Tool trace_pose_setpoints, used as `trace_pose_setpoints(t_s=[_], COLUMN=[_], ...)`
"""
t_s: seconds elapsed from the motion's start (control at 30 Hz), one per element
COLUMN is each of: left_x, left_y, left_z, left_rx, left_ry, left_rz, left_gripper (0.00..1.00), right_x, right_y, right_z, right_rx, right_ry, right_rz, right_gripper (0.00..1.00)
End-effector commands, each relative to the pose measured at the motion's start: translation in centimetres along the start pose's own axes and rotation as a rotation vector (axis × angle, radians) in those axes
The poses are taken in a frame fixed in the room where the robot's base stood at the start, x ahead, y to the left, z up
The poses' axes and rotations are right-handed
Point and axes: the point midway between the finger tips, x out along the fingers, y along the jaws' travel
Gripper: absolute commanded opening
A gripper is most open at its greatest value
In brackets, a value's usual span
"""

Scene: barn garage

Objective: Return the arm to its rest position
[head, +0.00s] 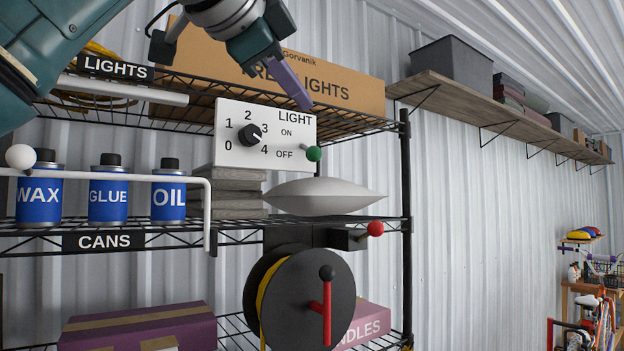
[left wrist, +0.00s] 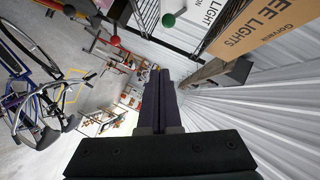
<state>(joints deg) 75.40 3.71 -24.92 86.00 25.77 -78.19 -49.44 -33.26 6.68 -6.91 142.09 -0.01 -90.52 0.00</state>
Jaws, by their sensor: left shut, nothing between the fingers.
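My left gripper (head: 300,98) is at the top middle of the head view, in front of the large cardboard box (head: 350,90) and just above the light control box (head: 232,150). Its purple fingers are together with nothing between them. The shut fingers also show in the left wrist view (left wrist: 158,85), pointing away into open room. The light control box has a numbered dial and a green-knobbed lever (head: 313,154) beside the word OFF. My left arm comes in from the upper left. My right gripper is in neither view.
A black wire rack holds WAX, GLUE and OIL cans (head: 108,195), a grey cushion-like shape (head: 325,196) and a hose reel (head: 290,300). A red-knobbed lever (head: 375,229) sticks out below. A wooden wall shelf (head: 480,108) runs along the right. Bicycles (left wrist: 35,75) stand farther off.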

Motion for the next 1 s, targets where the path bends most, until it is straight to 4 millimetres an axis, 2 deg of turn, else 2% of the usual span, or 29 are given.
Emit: trace_pose_setpoints(t_s=[0.17,0.27,0.37,0.43,0.57,0.7,0.77,0.9,1.0], left_x=[0.1,0.8,1.7,2.0,1.0,-2.1,-4.1,-9.8,-14.5], left_y=[0.4,2.6,7.2,11.3,19.4,27.8,31.2,38.3,42.2], left_z=[0.3,1.6,4.4,6.8,11.2,15.3,16.8,19.7,21.1], left_rx=[-0.009,-0.06,-0.168,-0.269,-0.466,-0.668,-0.749,-0.924,-1.027], left_ry=[-0.003,-0.019,-0.058,-0.1,-0.204,-0.347,-0.417,-0.599,-0.734], left_rz=[0.006,0.038,0.099,0.146,0.228,0.297,0.322,0.36,0.372], left_gripper=[0.0,0.0,0.0,0.0,0.0,0.0,0.0,0.0,0.0], right_x=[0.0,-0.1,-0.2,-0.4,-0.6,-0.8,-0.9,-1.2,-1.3], right_y=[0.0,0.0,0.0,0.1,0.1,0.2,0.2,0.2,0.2], right_z=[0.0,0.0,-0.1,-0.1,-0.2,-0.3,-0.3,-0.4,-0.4], right_rx=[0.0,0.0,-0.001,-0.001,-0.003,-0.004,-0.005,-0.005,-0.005], right_ry=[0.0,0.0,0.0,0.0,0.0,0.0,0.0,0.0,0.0], right_rz=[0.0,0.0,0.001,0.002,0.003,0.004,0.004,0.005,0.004], right_gripper=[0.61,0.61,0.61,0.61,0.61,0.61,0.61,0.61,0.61])
